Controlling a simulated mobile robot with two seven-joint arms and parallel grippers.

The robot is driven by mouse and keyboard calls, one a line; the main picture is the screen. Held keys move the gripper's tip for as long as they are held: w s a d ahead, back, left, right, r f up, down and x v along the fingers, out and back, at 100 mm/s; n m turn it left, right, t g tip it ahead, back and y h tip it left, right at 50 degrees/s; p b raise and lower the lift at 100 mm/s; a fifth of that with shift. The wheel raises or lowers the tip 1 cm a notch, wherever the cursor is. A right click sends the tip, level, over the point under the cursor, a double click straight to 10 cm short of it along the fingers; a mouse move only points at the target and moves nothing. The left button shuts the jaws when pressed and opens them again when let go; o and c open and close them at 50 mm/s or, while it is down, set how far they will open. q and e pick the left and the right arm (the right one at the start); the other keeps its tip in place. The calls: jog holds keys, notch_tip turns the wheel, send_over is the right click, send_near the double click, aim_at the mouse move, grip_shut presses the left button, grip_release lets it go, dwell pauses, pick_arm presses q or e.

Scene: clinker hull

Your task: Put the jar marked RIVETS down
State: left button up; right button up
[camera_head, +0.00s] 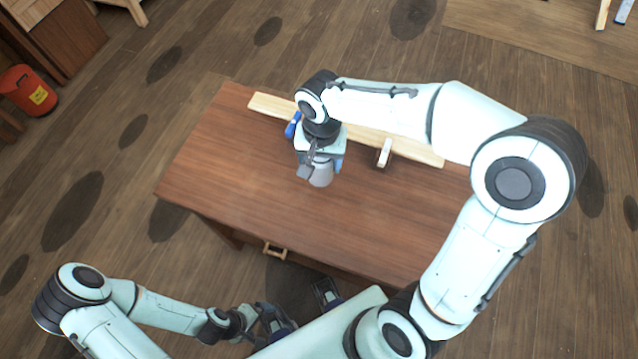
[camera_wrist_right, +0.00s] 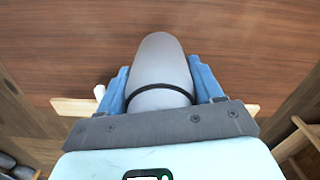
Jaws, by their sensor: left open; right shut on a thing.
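The jar (camera_head: 321,175) is a plain grey, rounded vessel over the table's back middle. My right gripper (camera_head: 318,160) is shut on it, with its blue fingers on both sides. In the right wrist view the jar (camera_wrist_right: 160,65) sits between the blue fingers, with a dark band round it near the gripper. No RIVETS marking shows in either view. I cannot tell whether the jar touches the wooden table (camera_head: 240,160). My left gripper (camera_head: 272,317) is open at the bottom of the head view, in front of the table, away from the jar.
A pale plank (camera_head: 415,150) lies along the table's back, partly hidden by my right arm. A small upright whitish piece (camera_head: 385,153) stands at the plank. The table's left and front are clear. A drawer handle (camera_head: 274,250) sticks out in front. A red bucket (camera_head: 28,90) stands far left.

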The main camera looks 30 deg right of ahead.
notch_tip(320, 180, down, 12)
jog(key=shift+w+r+b, duration=0.1)
jog(key=shift+r+b, duration=0.15)
jog(key=shift+b, duration=0.35)
jog(key=shift+f, duration=0.1)
jog(key=o, duration=0.7)
jog(key=shift+f, duration=0.1)
jog(key=o, duration=0.4)
jog(key=shift+r, duration=0.2)
jog(key=shift+r, duration=0.35)
notch_tip(320, 180, up, 11)
jog(key=shift+r+p, duration=0.2)
jog(key=shift+p, duration=0.55)
